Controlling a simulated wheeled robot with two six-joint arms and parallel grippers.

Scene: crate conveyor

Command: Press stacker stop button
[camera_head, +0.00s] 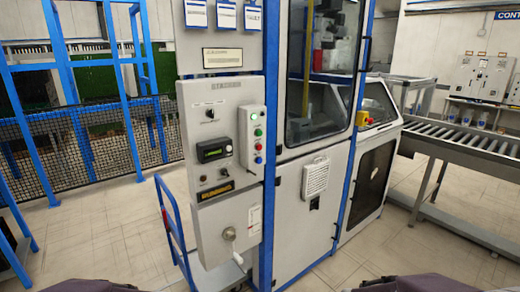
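The grey stacker control panel (190,130) stands near the middle of the head view, on the left side of a blue-framed machine. A small light-grey button box (243,140) is fixed to its right part. Neither gripper shows; only dark parts of my arms are at the bottom edge. Nothing touches or covers the buttons.
The panel also has a dark display (213,150), a knob and a lower handle (238,258). A blue cart frame (170,215) stands at its lower left. A roller conveyor (465,142) runs at right. Blue fencing is at left. The tiled floor before the machine looks clear.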

